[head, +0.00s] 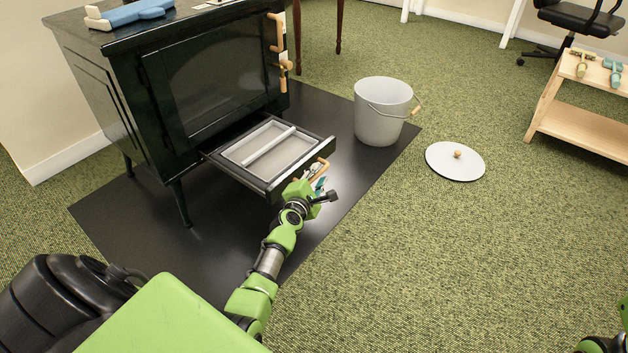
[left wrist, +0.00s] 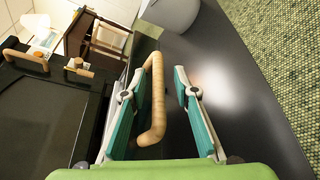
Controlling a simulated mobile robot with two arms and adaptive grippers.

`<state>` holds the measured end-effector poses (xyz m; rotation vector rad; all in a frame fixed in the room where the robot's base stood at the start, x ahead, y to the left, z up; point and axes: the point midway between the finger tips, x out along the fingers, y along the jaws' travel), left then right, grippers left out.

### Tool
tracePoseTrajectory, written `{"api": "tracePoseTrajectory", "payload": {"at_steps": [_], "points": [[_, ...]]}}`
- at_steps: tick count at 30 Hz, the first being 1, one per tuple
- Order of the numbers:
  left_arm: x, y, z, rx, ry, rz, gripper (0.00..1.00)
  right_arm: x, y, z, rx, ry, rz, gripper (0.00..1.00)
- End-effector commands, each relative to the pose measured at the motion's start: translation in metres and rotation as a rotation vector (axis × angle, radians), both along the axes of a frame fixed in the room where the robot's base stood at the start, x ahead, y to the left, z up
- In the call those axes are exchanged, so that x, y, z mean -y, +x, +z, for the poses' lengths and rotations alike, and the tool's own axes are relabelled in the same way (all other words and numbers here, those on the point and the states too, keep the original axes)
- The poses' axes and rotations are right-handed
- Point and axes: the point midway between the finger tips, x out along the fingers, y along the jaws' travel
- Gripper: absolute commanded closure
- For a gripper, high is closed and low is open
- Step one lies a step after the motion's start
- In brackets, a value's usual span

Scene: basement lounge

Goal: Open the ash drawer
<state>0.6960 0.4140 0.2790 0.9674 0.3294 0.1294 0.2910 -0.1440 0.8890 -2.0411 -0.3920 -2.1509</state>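The ash drawer (head: 232,165) sticks out well from under the black stove (head: 150,90), with a grey tray and a light bar across it inside. Its wooden handle (head: 321,169) is on the front panel. My left gripper (head: 318,184) is at that handle. In the left wrist view, the handle (left wrist: 156,95) lies between the two teal-padded fingers (left wrist: 160,105). The fingers are apart, with a clear gap on the handle's right; the handle is close to the left finger, and I cannot tell if they touch. Only a bit of my right arm shows at the bottom right edge.
A grey bucket (head: 381,112) stands right of the drawer on the black floor mat (head: 225,240). A round lid (head: 455,161) lies on the green carpet. A wooden shelf unit (head: 575,120) stands at the right. The carpet in front is clear.

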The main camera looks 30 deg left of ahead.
Motion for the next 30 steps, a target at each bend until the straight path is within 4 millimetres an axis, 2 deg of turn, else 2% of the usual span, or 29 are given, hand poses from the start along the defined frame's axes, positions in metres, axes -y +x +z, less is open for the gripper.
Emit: {"api": "tracePoseTrajectory", "payload": {"at_steps": [18, 30], "points": [[0.015, -0.067, 0.012, -0.004, 0.0, 0.004, 0.72, -0.001, 0.0, 0.0, 0.0, -0.005, 0.001, 0.6], [0.016, -0.072, 0.014, -0.004, 0.001, 0.004, 0.72, -0.001, -0.001, 0.0, 0.0, -0.005, 0.001, 0.6]]}}
